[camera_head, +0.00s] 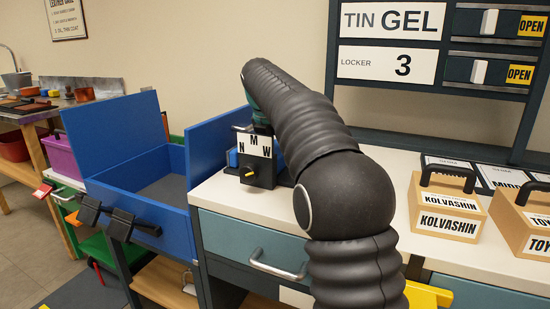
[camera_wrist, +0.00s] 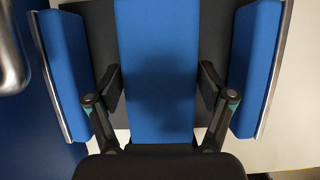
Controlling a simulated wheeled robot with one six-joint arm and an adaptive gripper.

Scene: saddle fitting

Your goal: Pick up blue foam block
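A blue foam block (camera_wrist: 157,60) runs down the middle of the wrist view, between two dark grey parts. My gripper (camera_wrist: 160,88) has its fingers well apart, one on each side of this blue block. The pads look very close to its sides; whether they touch cannot be told. In the head view my arm hides the block and most of my gripper, which is over a black fixture (camera_head: 259,172) with an N M W label on the counter.
Blue side pieces with metal edges (camera_wrist: 66,75) flank the fixture in the wrist view. An open blue box (camera_head: 139,205) stands left of the fixture. A wooden KOLVASHIN box (camera_head: 442,212) is on the counter (camera_head: 402,180) at right. A drawer handle (camera_head: 278,266) sticks out below.

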